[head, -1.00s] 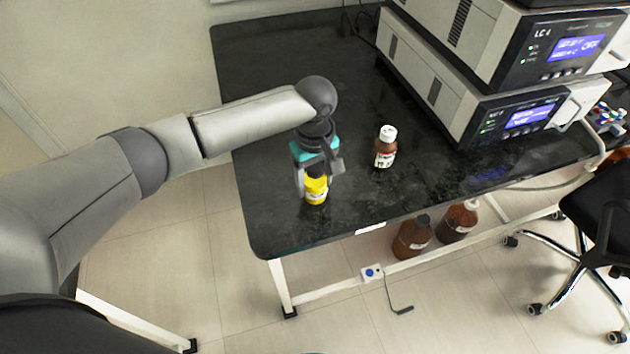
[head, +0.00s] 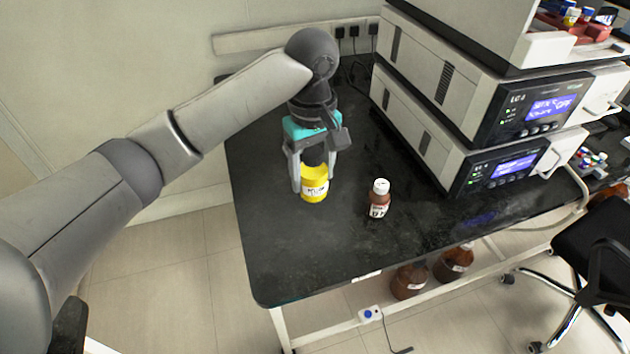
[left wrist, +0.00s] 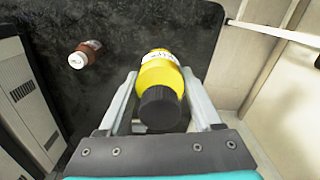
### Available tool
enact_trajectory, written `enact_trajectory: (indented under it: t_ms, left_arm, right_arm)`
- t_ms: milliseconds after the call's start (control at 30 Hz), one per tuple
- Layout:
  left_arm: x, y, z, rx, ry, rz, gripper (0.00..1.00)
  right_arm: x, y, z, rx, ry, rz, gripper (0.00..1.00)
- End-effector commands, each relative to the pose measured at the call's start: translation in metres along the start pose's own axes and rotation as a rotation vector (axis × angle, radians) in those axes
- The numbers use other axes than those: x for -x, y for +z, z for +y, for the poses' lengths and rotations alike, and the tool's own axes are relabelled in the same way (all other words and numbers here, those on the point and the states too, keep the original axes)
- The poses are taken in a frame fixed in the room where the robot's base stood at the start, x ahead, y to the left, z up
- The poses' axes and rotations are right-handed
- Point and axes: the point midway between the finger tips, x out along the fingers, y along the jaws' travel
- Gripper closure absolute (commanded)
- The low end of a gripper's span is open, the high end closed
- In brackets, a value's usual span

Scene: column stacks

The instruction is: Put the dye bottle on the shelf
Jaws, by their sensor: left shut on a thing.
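The dye bottle, taken to be the yellow bottle with a black cap (head: 314,185), is upright between the fingers of my left gripper (head: 312,172). The left gripper is shut on it, above the black bench top (head: 290,250). The left wrist view shows the yellow bottle (left wrist: 160,76) between both fingers, its black cap toward the camera. Part of the bottle is hidden by the fingers in the head view. I cannot make out with certainty which surface is the shelf. My right gripper is not in view.
A brown bottle with a white cap (head: 379,200) stands on the bench to the right. Stacked LC instruments (head: 470,150) fill the bench's right side. A red tray with small bottles (head: 575,24) is at top right. Brown bottles (head: 409,282) stand below the bench.

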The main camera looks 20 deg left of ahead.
Motion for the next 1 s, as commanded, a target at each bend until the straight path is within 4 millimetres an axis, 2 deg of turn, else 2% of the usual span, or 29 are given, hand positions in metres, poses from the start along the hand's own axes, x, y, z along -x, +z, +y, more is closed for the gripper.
enact_trajectory:
  t_ms: [33, 233, 367, 600, 800, 1000]
  left_arm:
    - [0.006, 0.000, 0.001, -0.001, 0.002, 0.000, 1.00]
    - [0.013, 0.001, -0.001, -0.009, 0.002, 0.001, 1.00]
    - [0.019, 0.003, -0.008, -0.084, 0.012, 0.007, 1.00]
    - [0.039, 0.022, -0.043, -0.414, 0.025, 0.018, 1.00]
    - [0.049, 0.042, -0.076, -0.672, 0.012, 0.011, 1.00]
    - [0.053, 0.052, -0.093, -0.792, 0.001, 0.003, 1.00]
  right_arm:
    - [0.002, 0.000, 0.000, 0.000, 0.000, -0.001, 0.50]
    - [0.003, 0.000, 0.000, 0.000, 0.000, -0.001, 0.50]
    - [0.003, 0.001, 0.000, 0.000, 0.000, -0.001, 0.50]
    - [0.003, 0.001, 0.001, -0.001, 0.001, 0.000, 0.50]
    - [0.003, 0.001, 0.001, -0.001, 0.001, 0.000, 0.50]
    - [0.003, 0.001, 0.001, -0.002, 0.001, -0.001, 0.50]
